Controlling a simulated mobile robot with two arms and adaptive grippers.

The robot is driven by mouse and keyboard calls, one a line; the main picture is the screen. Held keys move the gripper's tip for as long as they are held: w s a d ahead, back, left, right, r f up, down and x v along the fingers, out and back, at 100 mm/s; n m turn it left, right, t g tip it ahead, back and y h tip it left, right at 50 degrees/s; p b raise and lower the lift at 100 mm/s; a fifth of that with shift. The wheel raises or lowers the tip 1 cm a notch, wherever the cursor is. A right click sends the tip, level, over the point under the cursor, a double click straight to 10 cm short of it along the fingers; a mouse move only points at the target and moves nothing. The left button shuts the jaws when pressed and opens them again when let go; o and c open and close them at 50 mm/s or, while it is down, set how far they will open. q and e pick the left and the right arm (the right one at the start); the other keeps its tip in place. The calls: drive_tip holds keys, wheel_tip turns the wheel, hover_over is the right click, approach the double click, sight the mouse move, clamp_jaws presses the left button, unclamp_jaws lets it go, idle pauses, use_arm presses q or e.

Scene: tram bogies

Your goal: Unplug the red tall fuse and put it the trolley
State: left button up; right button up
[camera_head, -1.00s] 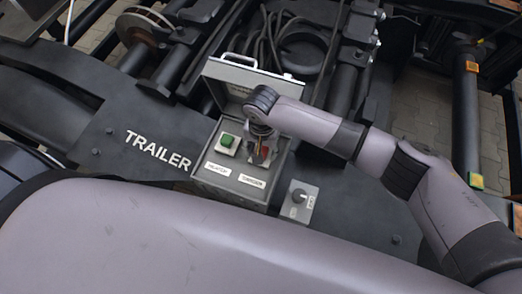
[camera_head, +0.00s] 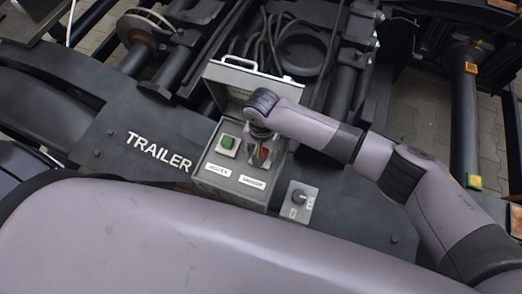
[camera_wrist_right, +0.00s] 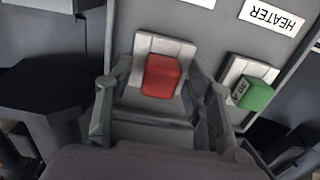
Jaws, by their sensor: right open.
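The red fuse (camera_head: 264,156) sits in a pale socket in the right half of the open grey box (camera_head: 228,187). In the right wrist view the red fuse (camera_wrist_right: 161,76) stands between the two fingers of my right gripper (camera_wrist_right: 155,88). The fingers are spread, with a gap on both sides of the fuse. In the head view my right gripper (camera_head: 262,150) is over the box and partly hides the fuse. My left gripper is out of view. I see no trolley.
A green fuse (camera_head: 227,142) is to the left of the red one in the same box; it also shows in the wrist view (camera_wrist_right: 257,95). The raised box lid (camera_head: 232,83) stands behind my wrist. A grey rotary switch (camera_head: 299,200) is right of the box.

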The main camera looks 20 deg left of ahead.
idle(0.5)
drive_tip(key=shift+p, duration=0.45)
drive_tip(key=shift+c, duration=0.2)
clamp_jaws()
drive_tip(key=shift+r, duration=0.1)
idle(0.5)
drive_tip(key=shift+r+p, duration=2.9)
drive_tip(key=shift+p, duration=0.8)
